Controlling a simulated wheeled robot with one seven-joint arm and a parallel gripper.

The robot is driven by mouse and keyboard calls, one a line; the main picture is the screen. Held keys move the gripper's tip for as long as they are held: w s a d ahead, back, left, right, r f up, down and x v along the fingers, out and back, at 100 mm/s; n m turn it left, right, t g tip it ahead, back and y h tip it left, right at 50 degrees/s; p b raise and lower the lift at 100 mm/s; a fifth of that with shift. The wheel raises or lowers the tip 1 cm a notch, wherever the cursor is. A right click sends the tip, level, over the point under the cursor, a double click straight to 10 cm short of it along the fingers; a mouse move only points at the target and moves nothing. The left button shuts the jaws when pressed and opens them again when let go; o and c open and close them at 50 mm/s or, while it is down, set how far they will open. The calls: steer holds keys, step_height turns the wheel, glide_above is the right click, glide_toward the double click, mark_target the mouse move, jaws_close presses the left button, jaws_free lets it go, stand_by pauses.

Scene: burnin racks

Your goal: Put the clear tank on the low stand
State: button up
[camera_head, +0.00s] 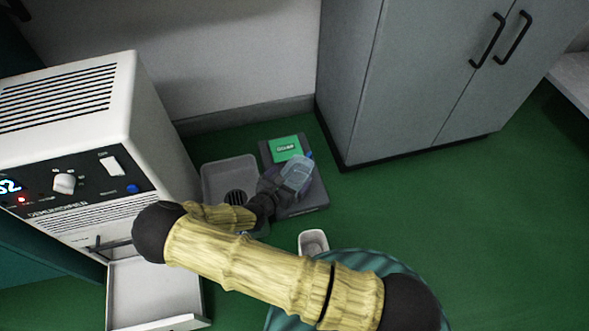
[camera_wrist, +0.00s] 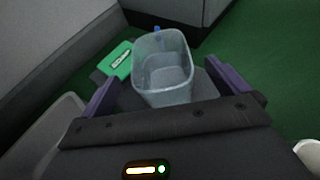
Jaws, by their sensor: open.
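The clear tank (camera_head: 298,172) is a see-through, bluish open-topped container. It appears upright over the low stand (camera_head: 311,201), a dark grey platform on the floor; I cannot tell for certain whether its base touches the stand. In the wrist view the tank (camera_wrist: 163,68) is between the two purple fingers of my gripper (camera_wrist: 168,92), which is open with a gap at each side. In the head view my gripper (camera_head: 283,188) is just left of the tank, partly hidden by my arm.
A green labelled item (camera_head: 286,148) lies at the stand's back. A grey tray with a drain grate (camera_head: 222,166) is left of the stand. A white dehumidifier (camera_head: 150,120) with an open drawer (camera_head: 150,290) stands left. A white cup (camera_head: 313,240) is in front; a grey cabinet (camera_head: 410,90) is behind right.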

steer(key=p+v, duration=0.2)
steer(key=v, duration=0.4)
steer(key=shift+s, duration=0.15)
steer(key=shift+a, duration=0.1)
stand_by(0.3)
steer(key=s+d+r+m+g+y, duration=0.2)
steer(key=s+d+r+m+g, duration=0.1)
steer(key=d+r+m, duration=0.4)
steer(key=s+d+r+m+g+y, duration=0.2)
steer(key=d+r+m, duration=0.5)
steer(key=r+m, duration=0.5)
steer(key=s+d+r+m+g+y, duration=0.2)
steer(key=s+d+r+m+g, duration=0.2)
steer(key=d+r+m, duration=0.3)
step_height(320, 180, up, 2)
steer(key=m, duration=0.4)
steer(key=shift+r, duration=0.2)
steer(key=shift+r+p, duration=0.1)
steer(key=shift+p, duration=0.2)
